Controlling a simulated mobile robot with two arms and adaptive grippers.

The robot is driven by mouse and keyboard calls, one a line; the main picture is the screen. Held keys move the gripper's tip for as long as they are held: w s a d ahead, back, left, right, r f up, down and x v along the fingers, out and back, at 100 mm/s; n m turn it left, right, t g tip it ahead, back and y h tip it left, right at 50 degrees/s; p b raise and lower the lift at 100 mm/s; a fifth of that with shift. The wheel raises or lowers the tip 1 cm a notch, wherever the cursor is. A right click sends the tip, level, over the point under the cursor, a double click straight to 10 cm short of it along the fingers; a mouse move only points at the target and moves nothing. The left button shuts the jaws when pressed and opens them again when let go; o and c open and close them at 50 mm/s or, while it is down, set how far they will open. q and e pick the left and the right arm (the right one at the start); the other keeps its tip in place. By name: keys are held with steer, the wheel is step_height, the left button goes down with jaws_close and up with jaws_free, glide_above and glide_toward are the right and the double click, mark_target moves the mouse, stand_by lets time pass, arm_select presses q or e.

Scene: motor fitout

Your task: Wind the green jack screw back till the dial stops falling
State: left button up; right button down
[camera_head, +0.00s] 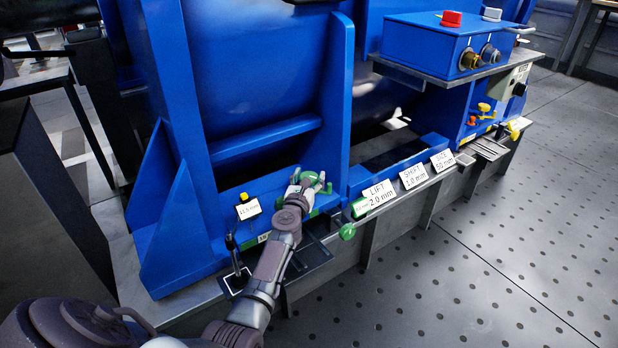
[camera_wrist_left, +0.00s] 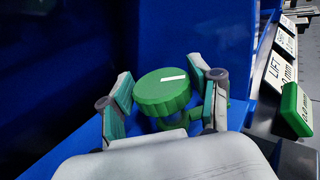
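The green jack screw's ribbed round head (camera_wrist_left: 162,92), with a white mark on top, sits between the fingers of my left gripper (camera_wrist_left: 165,95) in the left wrist view. The fingers stand apart on either side of it; firm contact is not clear. In the head view the left gripper (camera_head: 308,188) is at the green screw (camera_head: 312,178) by the foot of the blue frame, partly covering it. A small white readout (camera_head: 249,209) left of it seems to read 11.5 mm. A green readout (camera_head: 361,208) stands beside the LIFT card; its figures are too small to read surely. My right gripper is out of view.
Cards reading LIFT 2.0 mm (camera_head: 380,194), SHIFT 1.0 mm (camera_head: 413,176) and SIZE 50 mm (camera_head: 442,160) line the ledge. A black lever (camera_head: 232,251) stands left of my arm. A blue control box (camera_head: 440,45) is at upper right. Perforated floor at right is clear.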

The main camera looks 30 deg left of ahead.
arm_select(q)
steer(key=c, duration=0.6)
steer(key=shift+c, duration=0.2)
steer(key=shift+n+y, duration=0.4)
steer(key=shift+y, duration=0.2)
